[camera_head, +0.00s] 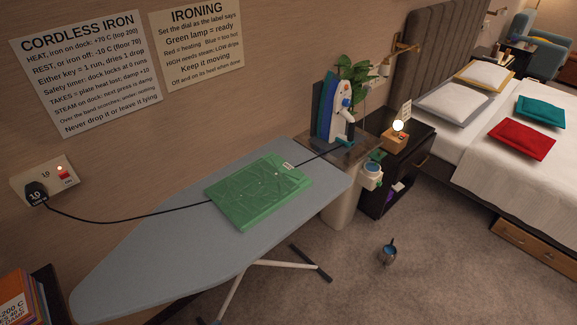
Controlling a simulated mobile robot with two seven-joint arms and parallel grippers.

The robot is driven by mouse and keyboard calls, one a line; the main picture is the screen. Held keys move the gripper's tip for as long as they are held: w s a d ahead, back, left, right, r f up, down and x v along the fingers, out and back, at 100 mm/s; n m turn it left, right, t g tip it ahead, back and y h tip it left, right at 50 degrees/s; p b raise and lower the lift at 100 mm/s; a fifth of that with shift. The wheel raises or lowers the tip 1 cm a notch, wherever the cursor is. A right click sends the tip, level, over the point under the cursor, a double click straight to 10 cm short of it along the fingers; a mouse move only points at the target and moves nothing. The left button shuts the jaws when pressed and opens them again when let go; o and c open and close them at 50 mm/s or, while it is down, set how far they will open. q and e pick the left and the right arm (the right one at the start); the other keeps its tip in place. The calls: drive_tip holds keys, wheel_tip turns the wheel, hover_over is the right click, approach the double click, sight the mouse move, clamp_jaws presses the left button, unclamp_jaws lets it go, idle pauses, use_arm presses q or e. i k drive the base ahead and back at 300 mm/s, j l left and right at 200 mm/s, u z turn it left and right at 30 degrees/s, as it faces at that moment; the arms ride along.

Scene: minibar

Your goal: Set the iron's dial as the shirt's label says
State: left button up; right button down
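A folded green shirt (250,200) lies on the board. A small white label (288,166) shows at the shirt's upper right corner; its print is too small to read. Neither of my grippers is in view.
A black cord runs from the wall socket (62,172) across the board towards the dock. Two instruction posters (200,50) hang on the wall. A nightstand (412,145) and bed (520,185) stand right. A small pot (388,256) sits on the open carpet.

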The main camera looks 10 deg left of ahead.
sight(346, 102)
drive_tip(key=u, duration=0.35)
drive_tip(key=i+l+u, duration=0.1)
drive_tip(key=u, duration=0.3)
drive_tip(key=l+u, duration=0.4)
drive_tip(key=i+l+u, duration=0.1)
drive_tip(key=u, duration=0.35)
drive_tip(key=l+u, duration=0.5)
drive_tip(key=l, duration=0.6)
drive_tip(key=l+u, duration=0.1)
drive_tip(key=l, duration=0.45)
drive_tip(key=k+l, duration=0.15)
drive_tip(key=l, duration=0.35)
drive_tip(key=u, duration=0.05)
